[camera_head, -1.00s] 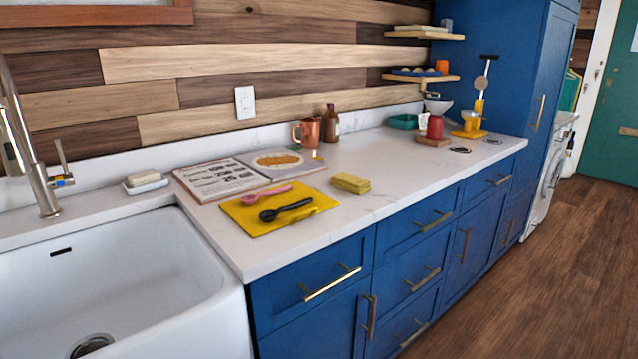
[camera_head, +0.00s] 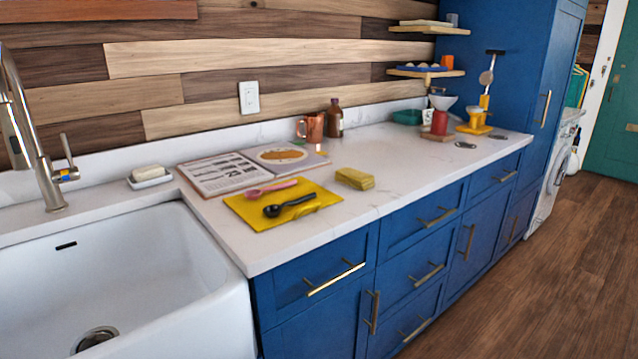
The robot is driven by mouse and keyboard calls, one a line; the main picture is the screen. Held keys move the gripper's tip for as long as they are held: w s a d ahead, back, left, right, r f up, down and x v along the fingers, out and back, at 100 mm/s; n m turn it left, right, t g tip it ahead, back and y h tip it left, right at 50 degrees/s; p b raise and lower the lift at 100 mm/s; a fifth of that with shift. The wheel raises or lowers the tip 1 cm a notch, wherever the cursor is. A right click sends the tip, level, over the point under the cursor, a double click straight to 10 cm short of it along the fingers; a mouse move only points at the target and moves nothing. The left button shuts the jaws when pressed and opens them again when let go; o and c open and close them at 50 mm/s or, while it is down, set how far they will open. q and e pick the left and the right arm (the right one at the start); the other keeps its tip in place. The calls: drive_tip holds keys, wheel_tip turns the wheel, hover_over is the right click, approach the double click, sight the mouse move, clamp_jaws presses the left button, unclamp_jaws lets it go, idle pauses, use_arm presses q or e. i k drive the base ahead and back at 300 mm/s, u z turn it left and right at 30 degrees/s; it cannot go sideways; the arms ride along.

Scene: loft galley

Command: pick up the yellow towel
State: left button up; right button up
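A flat yellow cloth (camera_head: 245,209) lies on the white counter near its front edge, right of the sink. A pink spoon (camera_head: 270,189) and a black spoon (camera_head: 290,206) rest on it. A small folded yellow, towel-like bundle (camera_head: 355,179) lies just right of the cloth, apart from it, with nothing on top. I cannot tell for certain which of the two is the yellow towel. Neither of my grippers is in view.
An open book (camera_head: 222,174) lies behind the cloth. A copper mug (camera_head: 314,126) and a brown bottle (camera_head: 336,118) stand near the wall. The white sink (camera_head: 130,285) is at left.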

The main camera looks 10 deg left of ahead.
sight(356, 178)
drive_tip(key=k, duration=0.5)
drive_tip(key=z, duration=0.75)
drive_tip(key=i, duration=1.4)
drive_tip(key=u, duration=0.5)
